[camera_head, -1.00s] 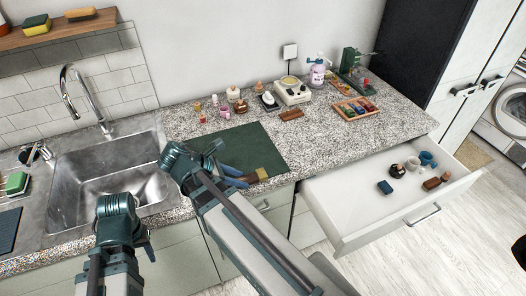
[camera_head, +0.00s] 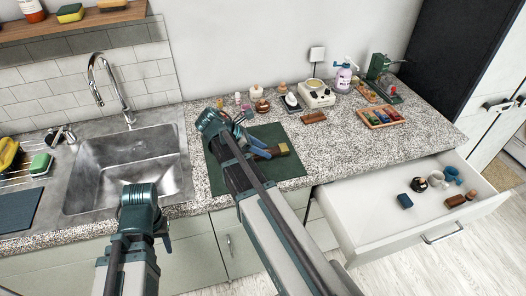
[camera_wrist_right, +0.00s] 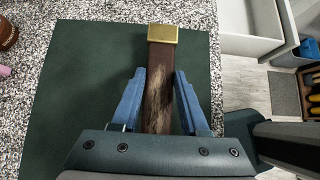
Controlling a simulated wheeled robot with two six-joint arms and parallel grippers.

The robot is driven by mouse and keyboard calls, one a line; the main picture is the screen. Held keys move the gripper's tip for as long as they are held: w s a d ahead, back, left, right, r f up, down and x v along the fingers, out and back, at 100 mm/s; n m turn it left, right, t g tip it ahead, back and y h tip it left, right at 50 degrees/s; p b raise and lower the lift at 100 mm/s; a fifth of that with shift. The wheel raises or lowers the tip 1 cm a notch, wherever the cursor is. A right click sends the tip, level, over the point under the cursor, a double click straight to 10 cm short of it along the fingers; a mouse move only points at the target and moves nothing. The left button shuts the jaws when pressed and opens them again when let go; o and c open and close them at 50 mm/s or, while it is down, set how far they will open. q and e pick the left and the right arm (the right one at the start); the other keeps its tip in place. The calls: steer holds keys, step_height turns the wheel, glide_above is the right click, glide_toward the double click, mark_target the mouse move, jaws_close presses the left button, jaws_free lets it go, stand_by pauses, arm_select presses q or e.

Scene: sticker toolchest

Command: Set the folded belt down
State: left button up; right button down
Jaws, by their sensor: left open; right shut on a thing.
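The folded belt (camera_head: 279,150) is a brown strap with a brass-coloured end; it also shows in the right wrist view (camera_wrist_right: 160,85). My right gripper (camera_head: 262,149) is shut on it, its blue fingers on either side of the strap (camera_wrist_right: 159,74). The belt is over the dark green mat (camera_head: 283,172) on the counter, brass end to the right. I cannot tell whether it touches the mat. My left gripper (camera_head: 141,207) is at the front of the sink, empty, its fingers mostly hidden.
A sink (camera_head: 128,165) lies left of the mat. Jars, a white device (camera_head: 317,94) and a wooden tray (camera_head: 382,117) stand behind and right of it. An open drawer (camera_head: 370,225) with small items juts out at right. Bare granite lies right of the mat.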

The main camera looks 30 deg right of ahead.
steer(key=shift+w+d, duration=0.3)
steer(key=shift+w, duration=0.2)
steer(key=shift+w+d+f, duration=0.15)
steer(key=shift+w+d, duration=0.5)
steer(key=shift+w, duration=0.35)
step_height(320, 180, down, 4)
steer(key=b, duration=0.4)
steer(key=shift+r, duration=0.2)
steer(key=shift+s, duration=0.1)
steer(key=shift+f, duration=0.1)
steer(key=shift+c, duration=2.1)
jaws_free()
